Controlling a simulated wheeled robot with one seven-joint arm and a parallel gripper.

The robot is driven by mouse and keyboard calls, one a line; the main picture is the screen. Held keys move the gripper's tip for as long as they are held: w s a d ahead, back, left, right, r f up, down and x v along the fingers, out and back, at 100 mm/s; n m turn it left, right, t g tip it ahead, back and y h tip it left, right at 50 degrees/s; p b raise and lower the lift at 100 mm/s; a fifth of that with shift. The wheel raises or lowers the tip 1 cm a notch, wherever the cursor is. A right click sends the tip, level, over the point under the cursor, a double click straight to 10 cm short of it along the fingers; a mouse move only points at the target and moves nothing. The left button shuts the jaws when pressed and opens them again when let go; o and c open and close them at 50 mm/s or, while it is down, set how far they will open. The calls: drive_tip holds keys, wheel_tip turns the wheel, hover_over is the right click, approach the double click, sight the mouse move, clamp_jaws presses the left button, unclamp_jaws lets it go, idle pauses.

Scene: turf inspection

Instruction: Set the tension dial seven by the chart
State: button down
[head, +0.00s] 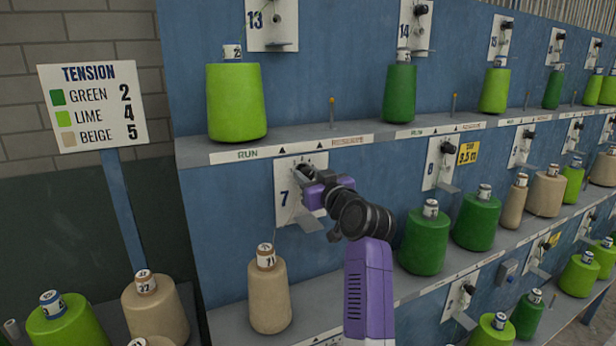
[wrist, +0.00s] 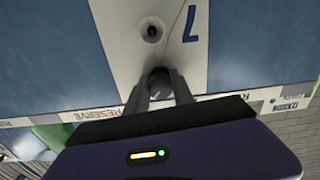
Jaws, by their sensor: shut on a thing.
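The white plate marked 7 (head: 285,197) is fixed to the blue panel on the middle row. My gripper (head: 312,187) is at this plate, and its body hides most of the dial in the head view. In the wrist view my gripper (wrist: 160,88) is shut on the dark knob of dial seven (wrist: 159,74). The dial's scale and pointer cannot be read. The tension chart (head: 91,106) at left lists green 2, lime 4 and beige 5. A beige cone (head: 269,297) stands upright below plate 7, with yarn rising from it.
A lime cone (head: 236,103) stands on the upper shelf (head: 300,143), above plate 7. Dial plate 8 (head: 438,163) is to the right, with a yellow tag (head: 468,153) beside it. Green cones (head: 425,240) stand right of my arm. More cones fill the lower left.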

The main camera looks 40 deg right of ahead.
drive_tip(key=shift+m, duration=0.3)
drive_tip(key=m+p, duration=0.1)
drive_tip(key=m, duration=0.2)
drive_tip(key=shift+m+p, duration=0.65)
drive_tip(key=shift+m, duration=1.45)
drive_tip(key=c, duration=1.1)
unclamp_jaws()
